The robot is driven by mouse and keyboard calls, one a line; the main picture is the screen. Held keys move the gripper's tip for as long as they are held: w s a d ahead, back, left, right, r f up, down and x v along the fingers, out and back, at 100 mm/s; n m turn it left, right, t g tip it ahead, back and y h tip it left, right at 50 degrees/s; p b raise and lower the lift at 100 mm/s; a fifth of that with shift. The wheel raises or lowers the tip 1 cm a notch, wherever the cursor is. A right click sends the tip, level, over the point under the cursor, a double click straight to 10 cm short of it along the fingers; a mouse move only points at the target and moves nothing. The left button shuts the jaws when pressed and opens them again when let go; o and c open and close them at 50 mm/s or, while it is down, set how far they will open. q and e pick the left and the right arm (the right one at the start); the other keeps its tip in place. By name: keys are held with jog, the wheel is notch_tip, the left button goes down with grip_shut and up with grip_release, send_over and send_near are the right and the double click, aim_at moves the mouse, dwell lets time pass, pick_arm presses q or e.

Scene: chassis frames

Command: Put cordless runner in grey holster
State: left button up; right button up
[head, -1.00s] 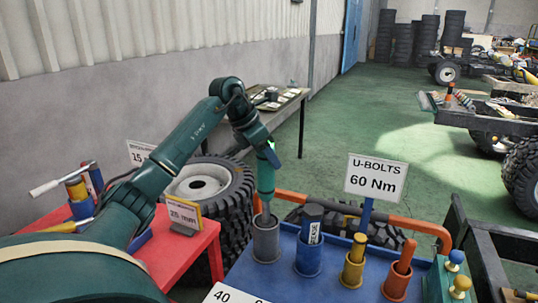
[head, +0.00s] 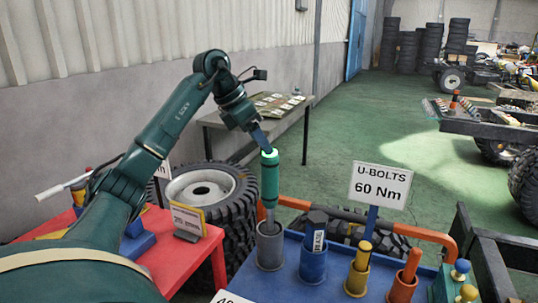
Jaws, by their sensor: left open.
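The cordless runner (head: 270,180) is a green cylinder with a bright glowing ring at its top. It stands roughly upright with its narrow lower end in the mouth of the grey holster (head: 269,248), at the left of the blue table. My left gripper (head: 264,142) is open just above the runner's top. Whether its fingertips still touch the runner is too small to tell. My right gripper is out of view.
The blue table (head: 300,285) also bears a blue holster (head: 312,264) with a dark tool, a yellow holster (head: 357,280) and an orange holster (head: 402,290). A U-bolts sign (head: 380,185) stands behind them. A red table (head: 175,255) is at the left.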

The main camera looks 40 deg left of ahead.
pick_arm(q)
jog(key=v, duration=0.4)
jog(key=shift+r, duration=0.15)
dwell(0.4)
